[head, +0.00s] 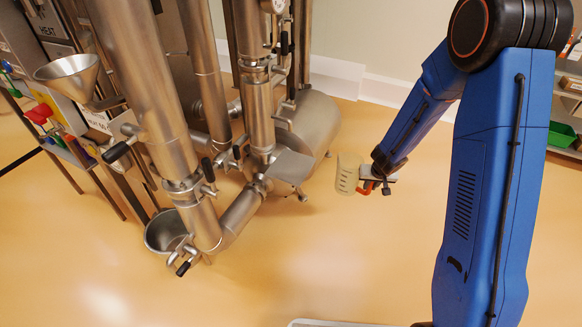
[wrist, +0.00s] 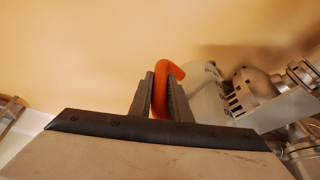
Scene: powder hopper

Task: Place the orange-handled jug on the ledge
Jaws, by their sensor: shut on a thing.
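The jug (head: 346,174) is pale and translucent, with dark measuring marks and an orange handle (head: 365,188). My gripper (head: 374,183) is shut on the handle and holds the jug up, roughly upright, above the floor. In the wrist view the orange handle (wrist: 162,95) sits between the two fingers of my gripper (wrist: 160,98), with the pale jug body (wrist: 207,97) behind it to the right. A flat metal plate that looks like the ledge (head: 290,167) juts from the machine, left of the jug. It also shows in the wrist view (wrist: 277,109). The jug appears apart from it.
Steel pipes with black-handled valves (head: 150,100) and a horizontal tank (head: 314,118) stand left of and behind the ledge. A funnel (head: 70,77) is at far left. A shelf with a green bin (head: 561,135) is at right. The floor (head: 320,260) below the jug is clear.

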